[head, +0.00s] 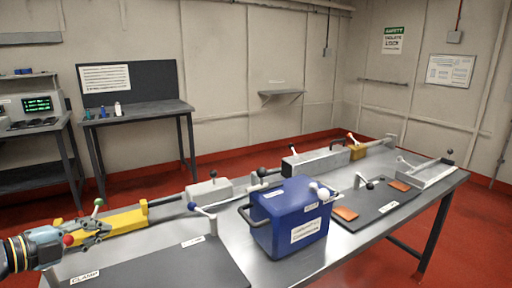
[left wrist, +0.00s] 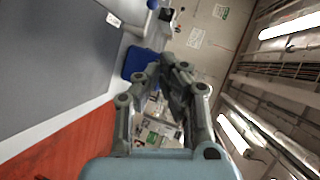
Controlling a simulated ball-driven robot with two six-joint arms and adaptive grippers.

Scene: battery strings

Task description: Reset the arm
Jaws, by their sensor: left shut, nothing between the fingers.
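My left gripper (head: 90,230) comes in from the left at the front left of the metal table in the head view. It is shut with nothing between its fingers. In the left wrist view its fingers (left wrist: 172,68) come together near the middle. It is close to the yellow block fixture (head: 125,220), which has a green-knobbed lever and a red knob; whether they touch I cannot tell. My right gripper does not show.
A blue box (head: 272,225) with white labels stands mid-table; it also shows in the left wrist view (left wrist: 137,64). A dark mat labelled CLAMP (head: 165,270) lies in front. Another mat (head: 375,205) holds orange pieces at right. Grey fixtures (head: 315,162) line the back.

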